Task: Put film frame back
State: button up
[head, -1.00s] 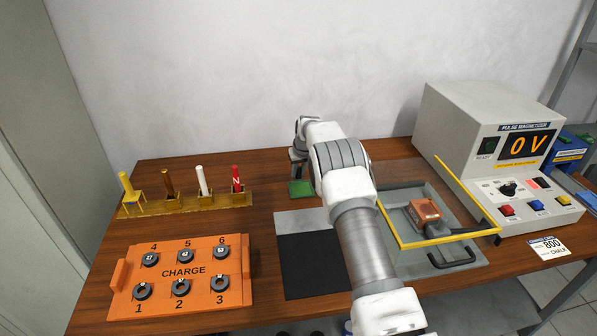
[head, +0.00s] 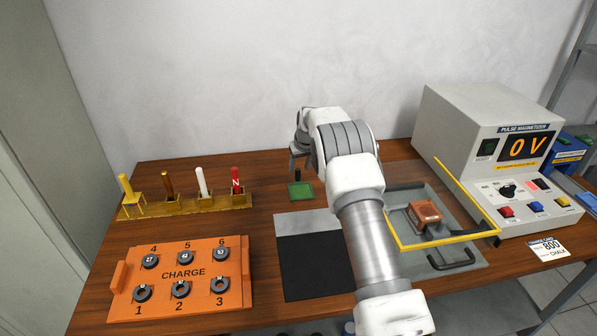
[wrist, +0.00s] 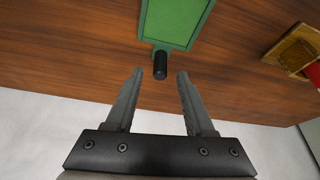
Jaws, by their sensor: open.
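The film frame is a green flat rectangle (head: 300,190) with a short black handle (head: 297,174). It lies on the wooden table toward the back, behind the grey-and-black mat. In the wrist view the green film frame (wrist: 176,20) is at the top, with its black handle (wrist: 160,66) pointing toward my gripper (wrist: 155,74). My gripper is open and empty. The handle's end sits just beyond the fingertips, between their lines, and appears untouched. In the head view my gripper (head: 297,160) is partly hidden by my own arm.
A grey-and-black mat (head: 312,265) lies in front of the film frame. An orange charge rack (head: 235,290) with several rings is at front left. A yellow stand (head: 150,210) holds upright rods. A tray with a yellow bar (head: 440,238) and the magnetizer (head: 470,110) stand at right.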

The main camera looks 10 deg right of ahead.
jog(key=s+a+f+v, duration=0.1)
jog(key=s+v, duration=0.1)
jog(key=v, duration=1)
jog(key=s+a+v, duration=0.1)
jog(key=s+v, duration=0.1)
jog(key=v, duration=1)
jog(key=s+r+m, duration=0.1)
jog(key=s+r, duration=0.6)
jog(key=s, duration=0.6)
jog(key=s+f+m+t, duration=0.1)
jog(key=s+f, duration=0.2)
jog(key=s, duration=2.2)
jog(key=shift+s+h, duration=0.35)
jog(key=shift+h, duration=0.05)
